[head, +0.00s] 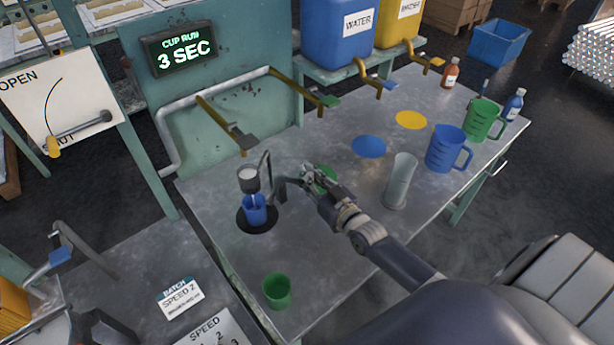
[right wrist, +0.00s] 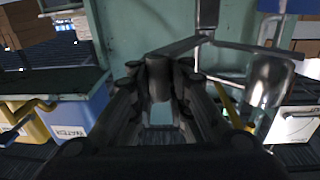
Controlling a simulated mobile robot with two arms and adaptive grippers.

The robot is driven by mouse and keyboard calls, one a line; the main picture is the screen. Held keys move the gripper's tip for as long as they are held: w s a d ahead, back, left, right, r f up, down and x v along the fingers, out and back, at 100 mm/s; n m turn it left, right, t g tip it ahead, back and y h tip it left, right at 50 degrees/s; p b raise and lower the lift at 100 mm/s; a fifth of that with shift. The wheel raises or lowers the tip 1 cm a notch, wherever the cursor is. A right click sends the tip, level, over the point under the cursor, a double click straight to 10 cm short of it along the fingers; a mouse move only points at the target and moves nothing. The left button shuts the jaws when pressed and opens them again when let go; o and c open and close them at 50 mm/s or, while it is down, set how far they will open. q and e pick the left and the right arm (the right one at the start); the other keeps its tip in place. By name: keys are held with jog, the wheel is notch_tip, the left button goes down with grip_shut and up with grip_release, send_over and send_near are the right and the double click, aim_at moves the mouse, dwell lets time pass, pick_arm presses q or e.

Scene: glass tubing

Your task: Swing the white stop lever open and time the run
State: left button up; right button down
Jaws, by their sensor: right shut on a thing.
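A small grey cup (head: 249,180) with pale contents is held on a bent stand (head: 267,168). It also shows as a metal cup (right wrist: 268,82) at right in the right wrist view. Below it a blue cup (head: 255,212) stands upright on a black disc (head: 240,224). A thin pale line shows between the two; I cannot tell whether it is liquid. My right gripper (head: 290,187) is beside the stand, shut on the stop lever's end (right wrist: 160,78), which looks grey in shade. A display (head: 184,53) reads "CUP RUN 3 SEC".
A green cup (head: 277,291) stands near the front edge. A clear cylinder (head: 401,180), a blue jug (head: 446,150) and a green jug (head: 482,120) stand at right. Brass taps (head: 225,122) overhang the table's back. The front middle is bare.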

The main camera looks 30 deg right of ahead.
jog(key=shift+d+f, duration=0.15)
jog(key=shift+d, duration=0.15)
jog(key=c, duration=1.8)
grip_release()
jog(key=shift+c, duration=0.2)
jog(key=shift+o, duration=1.4)
jog(key=shift+s+d, duration=0.25)
jog(key=shift+a, duration=0.2)
jog(key=shift+s, duration=0.2)
jog(key=s+d, duration=0.1)
jog(key=s, duration=1)
jog(key=shift+s+d, duration=0.2)
jog(key=shift+s, duration=0.1)
